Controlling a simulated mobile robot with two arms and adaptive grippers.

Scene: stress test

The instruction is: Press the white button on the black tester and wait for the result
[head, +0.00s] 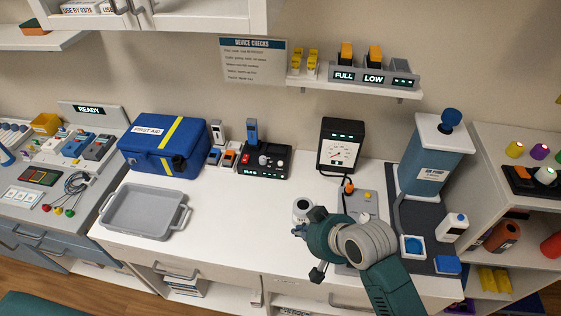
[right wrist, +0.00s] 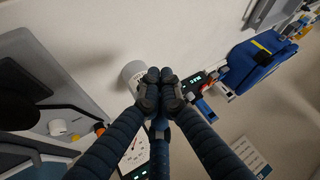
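The black tester (head: 264,172) stands on the white counter beside the blue first aid box. It has a lit green display (head: 250,172) on its front. A red knob and small pale controls show on top; which one is the white button is too small to tell. A blue stick-like item (head: 252,132) stands upright at its back. My right gripper (head: 299,231) is over the counter, in front and right of the tester, apart from it. In the right wrist view its fingertips (right wrist: 160,86) are together with nothing visible between them. The tester (right wrist: 194,84) shows partly behind them. My left gripper is not in view.
A white cylinder (head: 302,207) stands close by my right gripper. A black dial gauge (head: 341,146) is behind it. A grey tray (head: 144,212) and the first aid box (head: 160,165) are at left. The counter before the tester is clear.

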